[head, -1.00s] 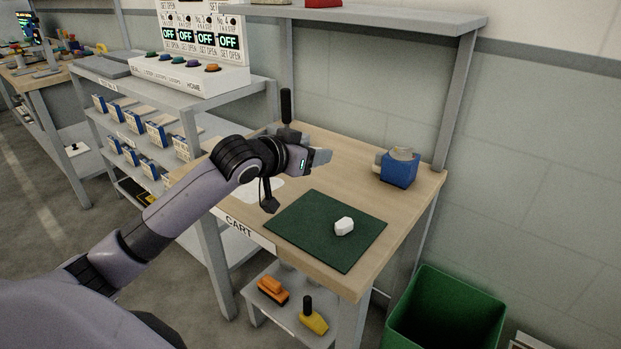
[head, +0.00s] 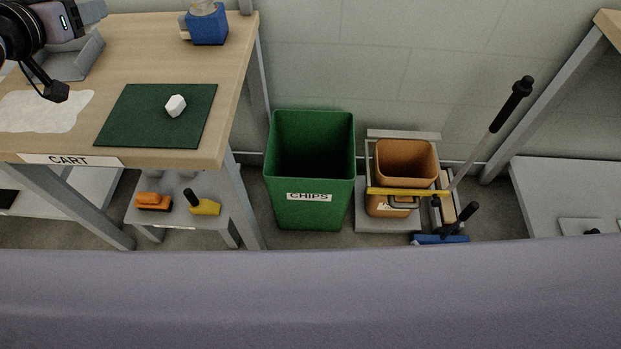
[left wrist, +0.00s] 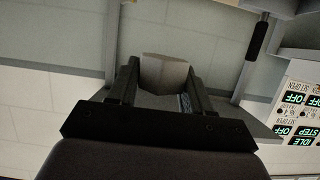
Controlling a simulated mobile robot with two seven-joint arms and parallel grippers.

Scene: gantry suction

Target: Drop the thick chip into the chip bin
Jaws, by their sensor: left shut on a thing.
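The green chip bin (head: 309,205), labelled CHIPS, stands open on the floor right of the cart table in the head view. A small white faceted lump (head: 175,105) lies on the dark green mat. My left gripper (head: 92,12) is at the upper left of the head view, above the table and well left of the bin. In the left wrist view it (left wrist: 160,85) is shut on a pale grey, blocky piece (left wrist: 165,72). I cannot tell for certain that this piece is the thick chip. My right gripper is out of view.
The cart table (head: 150,45) carries the green mat (head: 130,120), a blue device (head: 208,24) and a grey tray-like thing (head: 72,62). Right of the bin stand an orange bucket (head: 405,160) and a long-handled tool (head: 492,130). The space above the bin is clear.

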